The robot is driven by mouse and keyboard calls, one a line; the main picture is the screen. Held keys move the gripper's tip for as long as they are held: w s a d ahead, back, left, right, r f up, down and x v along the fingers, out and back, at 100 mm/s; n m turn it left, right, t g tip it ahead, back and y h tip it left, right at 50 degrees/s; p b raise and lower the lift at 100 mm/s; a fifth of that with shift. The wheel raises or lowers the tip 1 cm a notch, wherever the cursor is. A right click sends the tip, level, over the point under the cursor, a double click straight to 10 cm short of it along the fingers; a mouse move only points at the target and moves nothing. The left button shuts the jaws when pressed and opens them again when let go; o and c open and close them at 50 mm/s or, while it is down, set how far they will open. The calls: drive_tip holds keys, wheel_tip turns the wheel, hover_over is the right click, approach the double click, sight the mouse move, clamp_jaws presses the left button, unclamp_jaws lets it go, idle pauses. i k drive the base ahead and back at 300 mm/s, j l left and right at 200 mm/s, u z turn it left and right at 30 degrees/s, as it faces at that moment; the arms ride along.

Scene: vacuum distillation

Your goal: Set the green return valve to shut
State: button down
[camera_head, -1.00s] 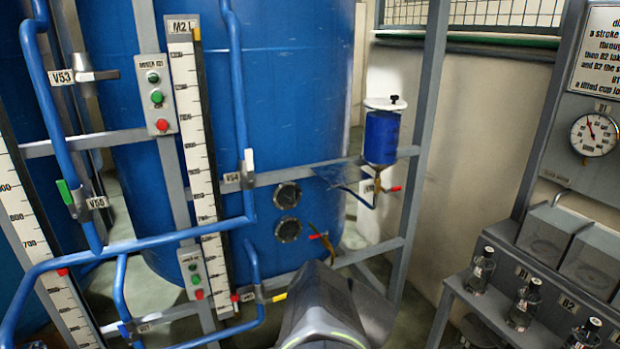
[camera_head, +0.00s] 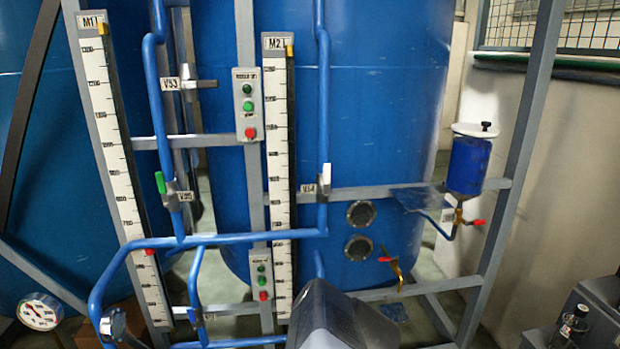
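The green-handled valve (camera_head: 160,183) sits on a blue vertical pipe at the left, beside the tag V55 (camera_head: 185,196). Its green lever stands nearly upright, roughly along the pipe, at the pipe's left side. The valve body is grey and just right of the lever. A grey part of my own arm rises at the bottom middle, well right of and below the valve. My gripper does not show, so I cannot see its fingers.
Other valves, V53 (camera_head: 187,84) and V54 (camera_head: 324,181), are on nearby pipes. A horizontal blue pipe (camera_head: 230,239) runs below the green valve. White scales M1 (camera_head: 108,120) and M2 (camera_head: 277,130) flank it. A blue funnel vessel (camera_head: 468,163) hangs at the right.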

sight(159, 176)
drive_tip(key=u, duration=1.15)
